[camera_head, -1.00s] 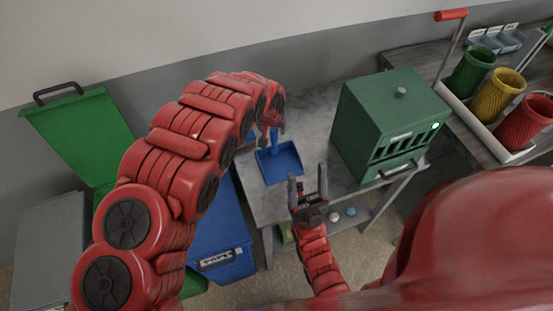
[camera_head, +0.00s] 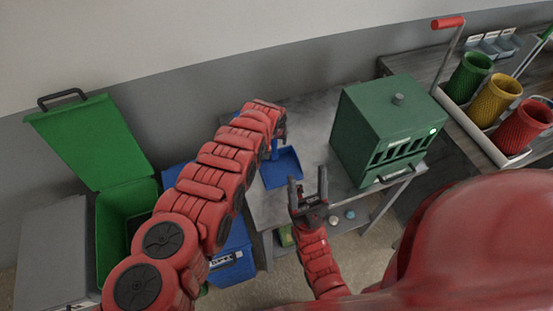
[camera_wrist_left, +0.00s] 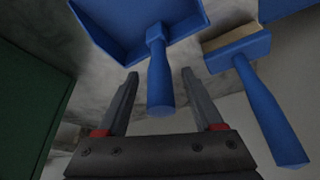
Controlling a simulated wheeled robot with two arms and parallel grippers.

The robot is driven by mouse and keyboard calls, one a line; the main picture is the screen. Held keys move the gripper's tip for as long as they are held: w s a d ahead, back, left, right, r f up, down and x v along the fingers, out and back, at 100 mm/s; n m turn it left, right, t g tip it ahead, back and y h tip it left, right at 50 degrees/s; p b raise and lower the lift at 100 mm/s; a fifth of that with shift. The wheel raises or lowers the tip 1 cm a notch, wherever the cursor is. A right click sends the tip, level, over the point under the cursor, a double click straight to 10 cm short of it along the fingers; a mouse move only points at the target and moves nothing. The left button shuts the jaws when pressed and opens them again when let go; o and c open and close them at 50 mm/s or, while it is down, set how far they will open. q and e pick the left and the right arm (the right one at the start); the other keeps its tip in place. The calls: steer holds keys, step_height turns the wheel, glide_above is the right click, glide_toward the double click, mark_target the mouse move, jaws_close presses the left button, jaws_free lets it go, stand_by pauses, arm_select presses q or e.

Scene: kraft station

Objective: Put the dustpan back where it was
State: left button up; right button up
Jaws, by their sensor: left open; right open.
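The blue dustpan (camera_head: 284,170) lies on the grey table, left of the green box. Its pan shows at the top of the left wrist view (camera_wrist_left: 130,30), with its handle (camera_wrist_left: 160,85) pointing toward my left gripper (camera_wrist_left: 160,74). That gripper is open, with the handle between its fingers in the picture; I cannot tell whether they touch it. In the head view the left arm's end partly hides the handle. My right gripper (camera_head: 308,179) is open and empty, in front of the dustpan near the table's front edge.
A blue brush (camera_wrist_left: 262,95) with tan bristles lies beside the dustpan. The green box (camera_head: 385,125) stands to the right on the table (camera_head: 318,125). An open green bin (camera_head: 115,215) and a blue bin (camera_head: 232,264) are at the left. Green, yellow and red containers (camera_head: 497,97) stand far right.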

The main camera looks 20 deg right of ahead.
arm_select(q)
steer(key=shift+b+x, duration=0.5)
steer(key=shift+x, duration=0.4)
steer(key=shift+s+a+r, duration=0.1)
steer(key=shift+r, duration=0.05)
steer(key=shift+c, duration=0.2)
jaws_close()
stand_by(0.5)
